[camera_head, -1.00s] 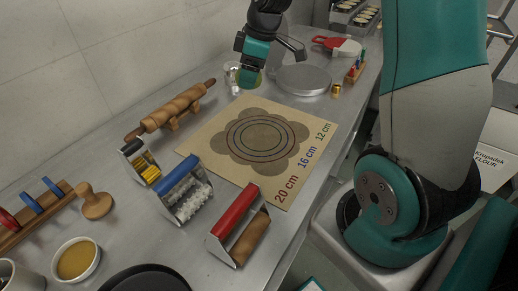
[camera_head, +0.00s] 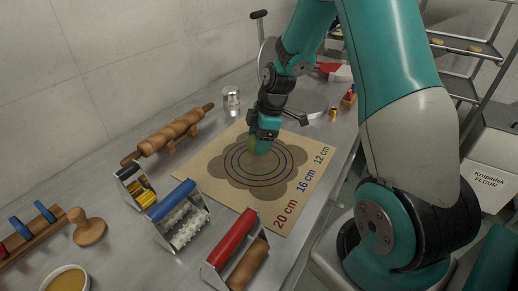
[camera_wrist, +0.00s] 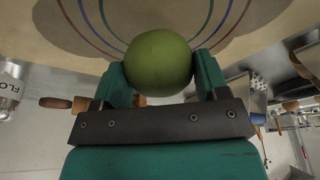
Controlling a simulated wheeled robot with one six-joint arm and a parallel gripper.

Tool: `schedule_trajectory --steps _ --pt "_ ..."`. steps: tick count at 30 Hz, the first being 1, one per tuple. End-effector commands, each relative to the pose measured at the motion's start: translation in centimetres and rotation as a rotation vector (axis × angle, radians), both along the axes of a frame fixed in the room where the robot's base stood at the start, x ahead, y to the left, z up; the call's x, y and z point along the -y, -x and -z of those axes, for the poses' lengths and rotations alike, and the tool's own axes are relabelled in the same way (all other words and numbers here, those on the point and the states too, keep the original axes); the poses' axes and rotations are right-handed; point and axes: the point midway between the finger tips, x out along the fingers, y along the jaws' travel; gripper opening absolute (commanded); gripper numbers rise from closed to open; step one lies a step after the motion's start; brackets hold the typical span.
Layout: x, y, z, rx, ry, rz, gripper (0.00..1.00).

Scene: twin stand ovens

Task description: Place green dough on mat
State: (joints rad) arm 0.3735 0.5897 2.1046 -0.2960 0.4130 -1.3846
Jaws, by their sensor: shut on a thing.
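The green dough (camera_wrist: 158,63) is a round ball between the two fingers of my gripper (camera_wrist: 160,85) in the wrist view. In the head view my gripper (camera_head: 262,142) is shut on it over the middle of the mat, and the dough (camera_head: 254,145) is mostly hidden by the fingers. The tan mat (camera_head: 205,168) has a dark flower shape, coloured rings and the labels 12, 16 and 20 cm. The dough is over or within the rings; I cannot tell whether it touches the mat.
A wooden rolling pin (camera_head: 168,136) on a stand lies left of the mat. A blue-handled roller (camera_head: 172,200) and a red-handled roller (camera_head: 232,238) stand at its near edge. A metal shaker (camera_head: 232,100) and a round metal plate (camera_head: 310,102) are behind.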

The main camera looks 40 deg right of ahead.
Motion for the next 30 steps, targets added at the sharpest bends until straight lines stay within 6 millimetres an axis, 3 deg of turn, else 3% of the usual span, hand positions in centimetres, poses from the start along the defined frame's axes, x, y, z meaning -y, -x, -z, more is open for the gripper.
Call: schedule_trajectory --steps 9,20,21,24,30 --pt "-0.1 0.1 3.8 -0.002 -0.001 0.000 0.54" --pt "0.0 0.0 4.3 0.000 0.000 0.000 0.54" --pt "0.0 0.0 4.2 0.000 0.000 0.000 0.74" --pt "0.0 0.0 4.2 0.000 0.000 0.000 0.93" --pt "0.0 0.0 4.2 0.000 0.000 0.001 0.93"
